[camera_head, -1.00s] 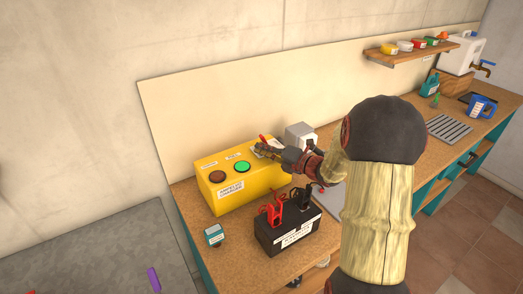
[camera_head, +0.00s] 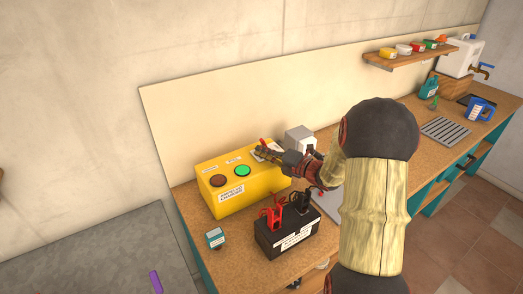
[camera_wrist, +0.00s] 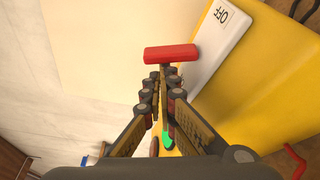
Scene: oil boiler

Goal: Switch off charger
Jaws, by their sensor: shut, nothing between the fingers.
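The yellow charger box (camera_head: 235,203) stands at the left end of the workbench. On its top are a dark reddish-brown round light (camera_head: 217,181), a lit green round light (camera_head: 242,170) and a switch with a red handle (camera_head: 263,142). In the wrist view the red handle (camera_wrist: 171,53) lies just beyond my fingertips, beside a pale plate marked OFF (camera_wrist: 215,38). My gripper (camera_head: 258,150) is shut and empty over the right end of the box. Its fingertips (camera_wrist: 160,75) show close to the handle; I cannot tell whether they touch it.
A black battery (camera_head: 287,235) with red and black clamps stands in front of the charger. A small labelled block (camera_head: 215,238) is at its left, and a grey box (camera_head: 300,138) behind my wrist. A cream backboard (camera_head: 250,95) rises close behind.

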